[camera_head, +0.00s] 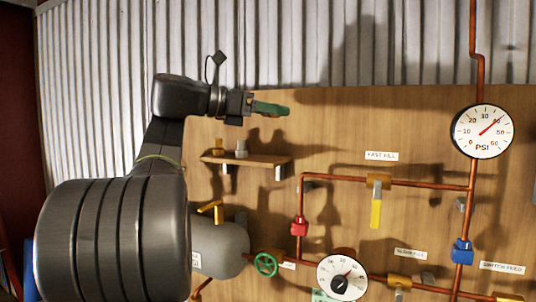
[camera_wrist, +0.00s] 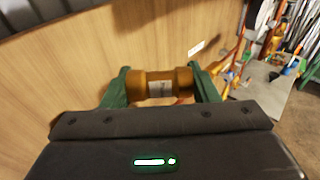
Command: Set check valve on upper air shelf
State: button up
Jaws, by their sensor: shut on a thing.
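My gripper (camera_head: 271,108), with green fingers, is up in front of the wooden board, above and slightly right of the small wooden shelf (camera_head: 262,160). In the wrist view its fingers are shut on a brass-coloured cylindrical fitting (camera_wrist: 176,88), which looks like the check valve. It has thicker ends and a pale label in the middle, and lies crosswise between the fingers. In the head view the fitting is hidden by the fingers. The shelf carries a small brass piece (camera_head: 219,145) at its left end and a greyish piece (camera_head: 241,149) near its middle. The shelf's right part looks bare.
A grey tank (camera_head: 222,247) with a yellow handle is below the shelf. Copper pipes (camera_head: 425,184) with a yellow-handled valve (camera_head: 376,208), a red fitting (camera_head: 299,226), a blue fitting (camera_head: 461,251) and a PSI gauge (camera_head: 482,131) are to the right. The board above the shelf is clear.

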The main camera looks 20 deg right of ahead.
aim_at(270, 162)
notch_tip(270, 162, down, 8)
jog(key=shift+f+b, duration=0.1)
jog(key=shift+b, duration=0.45)
jog(key=shift+f+p, duration=0.45)
jog(key=shift+f, duration=0.05)
jog(key=shift+f, duration=0.2)
jog(key=o, duration=1)
jog(key=shift+f+b, duration=0.15)
jog(key=shift+b, duration=0.4)
